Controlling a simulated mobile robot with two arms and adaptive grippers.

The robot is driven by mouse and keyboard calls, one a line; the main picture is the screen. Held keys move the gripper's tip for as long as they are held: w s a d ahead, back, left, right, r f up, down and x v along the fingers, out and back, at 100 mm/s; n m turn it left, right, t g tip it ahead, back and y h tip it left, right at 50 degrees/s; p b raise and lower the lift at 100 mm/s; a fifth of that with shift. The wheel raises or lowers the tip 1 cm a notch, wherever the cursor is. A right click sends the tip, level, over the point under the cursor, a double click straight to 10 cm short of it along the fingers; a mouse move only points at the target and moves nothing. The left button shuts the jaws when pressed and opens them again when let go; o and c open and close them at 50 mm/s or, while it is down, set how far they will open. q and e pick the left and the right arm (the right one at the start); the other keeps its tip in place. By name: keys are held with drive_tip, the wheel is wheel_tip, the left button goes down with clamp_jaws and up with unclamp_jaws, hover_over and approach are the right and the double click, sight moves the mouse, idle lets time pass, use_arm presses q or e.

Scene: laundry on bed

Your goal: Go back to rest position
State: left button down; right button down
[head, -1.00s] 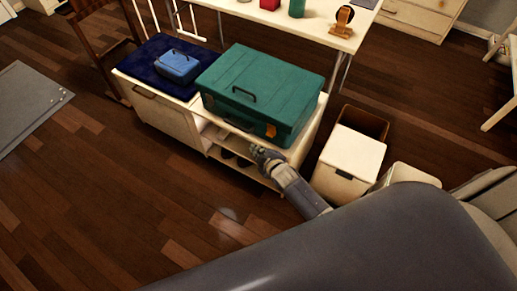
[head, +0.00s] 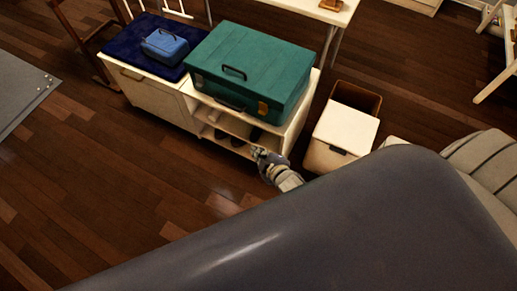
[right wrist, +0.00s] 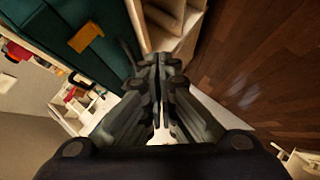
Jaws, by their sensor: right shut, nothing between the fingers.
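My right gripper (head: 258,153) is in front of the low white cabinet, near its open shelves, below and just in front of the green suitcase. In the right wrist view, the right gripper (right wrist: 158,62) has its fingers together with nothing between them. A large grey part of my own arm covers the lower right of the head view. My left gripper is not in view.
The green suitcase (head: 250,62) and a small blue case (head: 165,44) on a dark blue cushion (head: 133,48) top the white cabinet (head: 160,98). A white bin (head: 342,133) stands to the right. Wooden floor (head: 110,185) at the left is clear.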

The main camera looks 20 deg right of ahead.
idle(0.3)
drive_tip(key=s+d+f+m+g, duration=0.1)
drive_tip(key=s+f+m+g, duration=0.1)
drive_tip(key=s+f, duration=0.6)
drive_tip(key=s+d+f+m+g, duration=0.2)
drive_tip(key=s+f+g, duration=0.3)
drive_tip(key=s, duration=1.2)
drive_tip(key=s+d+f+m+g, duration=0.1)
drive_tip(key=s+f+m+g, duration=0.2)
drive_tip(key=s+f, duration=0.9)
drive_tip(key=shift+s+d+f+m+g+h, duration=0.15)
drive_tip(key=shift+s+f+m+g+h, duration=0.2)
drive_tip(key=shift+f+m, duration=0.3)
drive_tip(key=shift+w+r, duration=0.1)
